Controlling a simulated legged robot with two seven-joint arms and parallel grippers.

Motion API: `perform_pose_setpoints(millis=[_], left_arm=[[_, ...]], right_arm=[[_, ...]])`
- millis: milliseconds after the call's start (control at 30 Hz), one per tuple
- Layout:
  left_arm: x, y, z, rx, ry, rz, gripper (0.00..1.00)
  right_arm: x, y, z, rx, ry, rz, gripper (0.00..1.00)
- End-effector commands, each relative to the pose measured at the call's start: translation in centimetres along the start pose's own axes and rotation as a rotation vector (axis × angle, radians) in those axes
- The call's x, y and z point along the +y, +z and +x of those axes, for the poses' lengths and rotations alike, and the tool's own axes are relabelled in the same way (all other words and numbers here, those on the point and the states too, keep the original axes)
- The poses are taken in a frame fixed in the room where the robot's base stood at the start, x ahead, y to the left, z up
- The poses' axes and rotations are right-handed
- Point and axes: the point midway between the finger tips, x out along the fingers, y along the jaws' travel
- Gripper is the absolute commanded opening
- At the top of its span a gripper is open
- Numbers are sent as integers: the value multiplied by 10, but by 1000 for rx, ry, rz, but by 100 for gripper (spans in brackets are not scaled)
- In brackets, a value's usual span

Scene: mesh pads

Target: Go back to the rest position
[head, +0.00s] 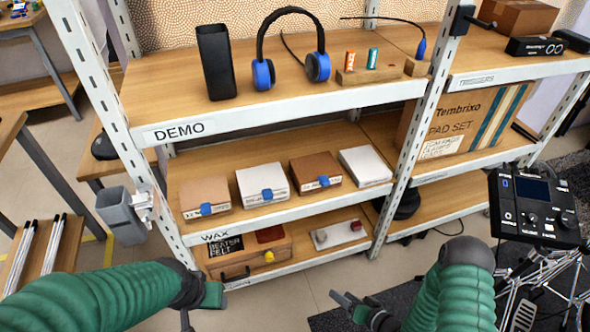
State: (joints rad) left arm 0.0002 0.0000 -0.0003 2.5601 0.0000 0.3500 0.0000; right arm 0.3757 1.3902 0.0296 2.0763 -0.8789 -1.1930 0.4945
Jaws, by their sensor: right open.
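My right gripper (357,309) is at the bottom of the head view, right of centre. It is open, with nothing between its fingers, in front of the shelf unit. My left gripper (202,308) is at the bottom, left of centre, and is partly cut off by the frame edge. Its jaws show too little to tell whether they are open or shut. Both green-sleeved arms come in from the lower corners, low and apart, and neither gripper visibly touches the shelf.
A metal shelf unit (270,223) stands ahead, with headphones (292,50) on top and several small boxes (263,183) on the middle shelf. A drum module (534,208) on a stand is at right. A grey holder (122,214) hangs on the left post. Floor shows between my arms.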

Motion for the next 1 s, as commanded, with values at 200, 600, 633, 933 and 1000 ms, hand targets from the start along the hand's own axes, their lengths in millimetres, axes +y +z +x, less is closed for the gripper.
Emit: perform_pose_setpoints(millis=[200, 600, 633, 933, 1000], left_arm=[[0, -20, -87, 0, 0, 0, 52], [0, -60, -253, 1, 0, 0, 52], [0, -62, -261, 1, 0, 0, 52], [0, -66, -280, 0, 0, 0, 52], [0, -66, -280, 0, 0, 0, 52]], right_arm=[[-48, -119, -68, -116, 255, -202, 52], [-244, -267, -311, -427, 665, -275, 52], [-258, -267, -325, -448, 669, -264, 52], [-306, -252, -372, -544, 654, -215, 52], [-306, -252, -372, -544, 654, -215, 52]])
